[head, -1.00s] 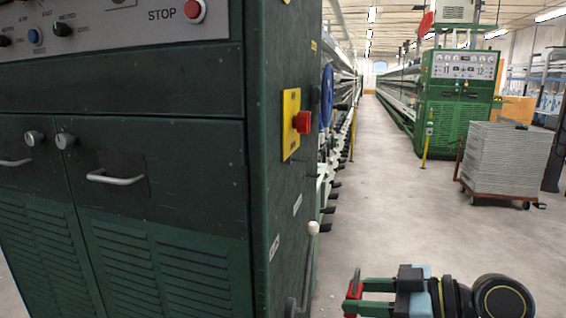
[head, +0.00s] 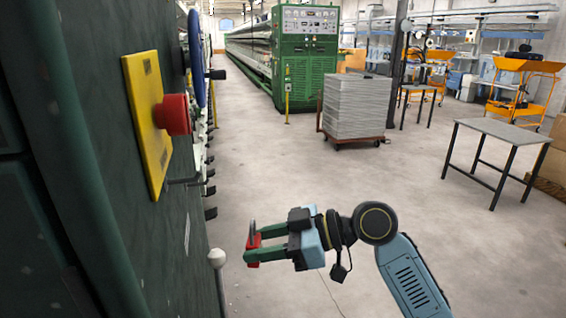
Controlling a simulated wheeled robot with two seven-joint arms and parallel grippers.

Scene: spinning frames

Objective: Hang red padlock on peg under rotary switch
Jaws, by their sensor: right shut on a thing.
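The red rotary switch (head: 176,114) sits on a yellow plate (head: 143,122) on the side of the dark green cabinet at left. A thin dark peg (head: 184,182) sticks out just under the switch, near the plate's lower edge. My right gripper (head: 262,244) is shut on the red padlock (head: 252,256), whose grey shackle (head: 252,229) points up. The padlock is below and to the right of the peg in the picture, apart from the cabinet. My left gripper is out of view.
The green cabinet side (head: 90,150) fills the left. A pale round knob (head: 217,257) on a rod stands near the padlock, and a blue handwheel (head: 195,60) is beyond the switch. A stack of grey sheets (head: 357,105) on a cart and a table (head: 500,130) are farther off; floor between is clear.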

